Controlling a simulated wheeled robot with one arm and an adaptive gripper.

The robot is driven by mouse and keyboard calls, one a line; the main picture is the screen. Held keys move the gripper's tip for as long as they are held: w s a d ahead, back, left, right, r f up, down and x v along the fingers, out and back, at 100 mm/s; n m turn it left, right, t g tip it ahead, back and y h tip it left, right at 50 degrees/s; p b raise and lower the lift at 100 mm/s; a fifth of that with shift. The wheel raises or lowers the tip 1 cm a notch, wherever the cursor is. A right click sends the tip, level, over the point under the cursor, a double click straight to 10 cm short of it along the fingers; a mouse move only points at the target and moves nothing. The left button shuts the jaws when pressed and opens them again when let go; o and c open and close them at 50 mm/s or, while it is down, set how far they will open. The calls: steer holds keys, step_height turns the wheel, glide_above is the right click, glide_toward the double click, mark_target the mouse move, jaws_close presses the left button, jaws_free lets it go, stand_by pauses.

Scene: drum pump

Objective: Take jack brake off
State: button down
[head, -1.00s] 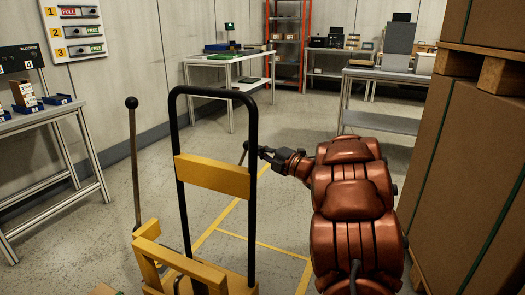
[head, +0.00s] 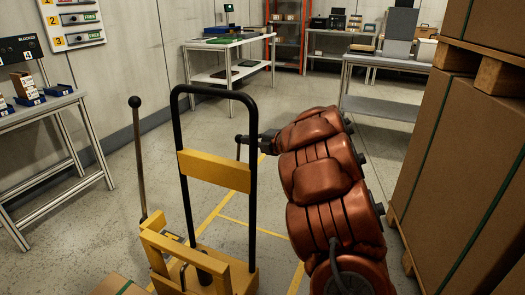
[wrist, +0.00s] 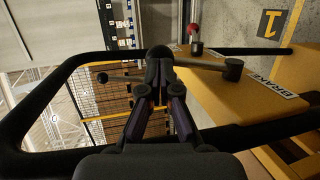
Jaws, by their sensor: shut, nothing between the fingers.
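The jack is a yellow cart with a black looped handle frame (head: 174,110) and a yellow panel (head: 213,171) across it. In the head view my gripper (head: 242,138) is at the frame's right post, above the panel.
A tall lever with a ball knob (head: 135,102) stands left of the frame. Stacked cartons (head: 459,165) rise close on the right. Workbenches (head: 60,104) stand left and at the back. Yellow lines mark the floor, which is mostly clear behind the jack.

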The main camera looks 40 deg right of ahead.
steer(key=p+v, duration=0.2)
steer(key=v, duration=1.2)
steer(key=shift+f, duration=0.2)
steer(key=shift+d, duration=0.1)
